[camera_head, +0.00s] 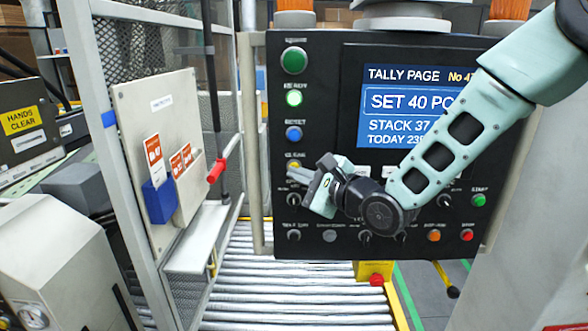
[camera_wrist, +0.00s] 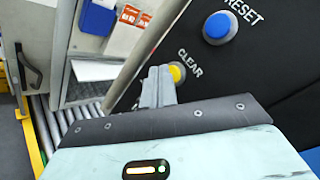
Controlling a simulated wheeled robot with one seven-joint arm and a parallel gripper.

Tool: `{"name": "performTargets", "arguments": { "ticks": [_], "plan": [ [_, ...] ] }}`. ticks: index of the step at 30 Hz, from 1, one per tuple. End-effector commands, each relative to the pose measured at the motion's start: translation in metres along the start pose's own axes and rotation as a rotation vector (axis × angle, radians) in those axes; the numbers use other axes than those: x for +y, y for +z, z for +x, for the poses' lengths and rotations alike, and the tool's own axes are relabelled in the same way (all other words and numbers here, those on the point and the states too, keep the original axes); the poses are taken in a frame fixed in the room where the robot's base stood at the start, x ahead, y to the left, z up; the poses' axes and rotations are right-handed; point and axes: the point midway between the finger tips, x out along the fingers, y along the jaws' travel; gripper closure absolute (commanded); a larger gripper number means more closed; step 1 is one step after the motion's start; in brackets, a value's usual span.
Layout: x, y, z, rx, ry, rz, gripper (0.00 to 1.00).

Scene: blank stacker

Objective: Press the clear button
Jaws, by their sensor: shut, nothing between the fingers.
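The clear button is a yellow round button (camera_wrist: 178,72) under the label CLEAR on the black control panel (camera_head: 322,115). In the head view only a bit of its yellow (camera_head: 293,164) shows, just above my fingertips. My gripper (camera_head: 294,174) is shut and empty, reaching left across the panel face. In the wrist view my gripper's fingertips (camera_wrist: 160,74) overlap the left part of the button. I cannot tell whether they touch it.
The blue reset button (camera_head: 293,133) sits above the clear button, with green buttons higher up. Knobs and an orange button (camera_head: 433,236) line the lower panel. A display (camera_head: 410,105) is at right. A post and mesh gate with a red handle (camera_head: 217,170) stand left. Rollers (camera_head: 290,305) lie below.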

Motion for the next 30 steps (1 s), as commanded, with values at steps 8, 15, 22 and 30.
{"name": "performTargets", "arguments": {
  "ticks": [8, 15, 22, 30],
  "plan": [
    [-0.0015, -0.0018, 0.0022, 0.000, 0.001, 0.000, 1.00],
    [-0.0027, -0.0028, 0.0036, 0.000, 0.000, 0.000, 1.00],
    [-0.0028, -0.0027, 0.0034, 0.001, -0.001, 0.000, 1.00],
    [0.0020, 0.0024, -0.0037, 0.000, -0.001, 0.000, 1.00]
  ]
}}
